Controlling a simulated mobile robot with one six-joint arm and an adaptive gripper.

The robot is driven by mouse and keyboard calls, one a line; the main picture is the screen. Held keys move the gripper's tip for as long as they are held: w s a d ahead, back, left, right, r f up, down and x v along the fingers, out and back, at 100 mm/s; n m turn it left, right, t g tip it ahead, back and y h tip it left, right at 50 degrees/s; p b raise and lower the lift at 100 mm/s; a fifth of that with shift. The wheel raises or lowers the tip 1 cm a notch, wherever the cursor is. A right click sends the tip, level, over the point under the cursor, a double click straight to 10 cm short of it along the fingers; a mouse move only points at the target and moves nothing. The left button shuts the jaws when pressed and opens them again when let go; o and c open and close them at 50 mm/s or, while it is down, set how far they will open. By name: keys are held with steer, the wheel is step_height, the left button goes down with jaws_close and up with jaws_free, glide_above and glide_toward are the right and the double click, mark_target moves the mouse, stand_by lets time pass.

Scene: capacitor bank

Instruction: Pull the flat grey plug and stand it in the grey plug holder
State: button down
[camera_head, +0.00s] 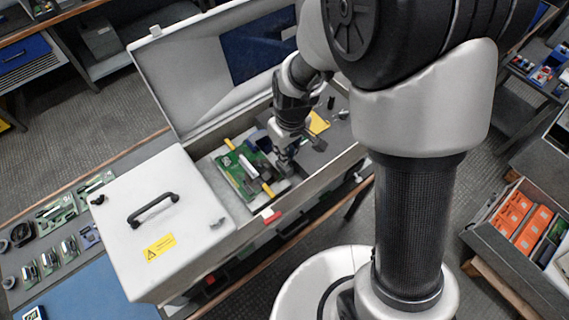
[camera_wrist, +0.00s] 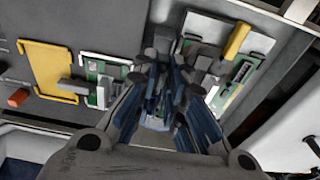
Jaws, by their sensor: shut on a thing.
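My gripper (camera_head: 286,158) is inside the open grey case, pointing down just right of a green circuit board (camera_head: 236,174). In the wrist view my gripper (camera_wrist: 167,78) has its fingers close together. They are shut on a small grey piece, taken to be the flat grey plug, which the fingers mostly hide. I cannot tell whether it is still seated. A small green board with a grey block (camera_wrist: 72,86) lies left of the fingers. A larger green board (camera_wrist: 238,72) with a yellow handle (camera_wrist: 237,39) lies right. I cannot pick out the grey plug holder with certainty.
The case has a raised lid (camera_head: 205,80) behind and a white cover with a black handle (camera_head: 153,208) at left. Its front wall stands close to my gripper. A yellow plate (camera_head: 318,123) lies in the right part. A bench at left holds several small parts.

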steer(key=shift+f, duration=0.15)
steer(key=shift+f+b, duration=0.85)
steer(key=shift+f+b, duration=0.65)
steer(key=shift+f, duration=0.15)
stand_by(0.4)
steer(key=c, duration=1.6)
jaws_free()
steer(key=shift+o, duration=0.2)
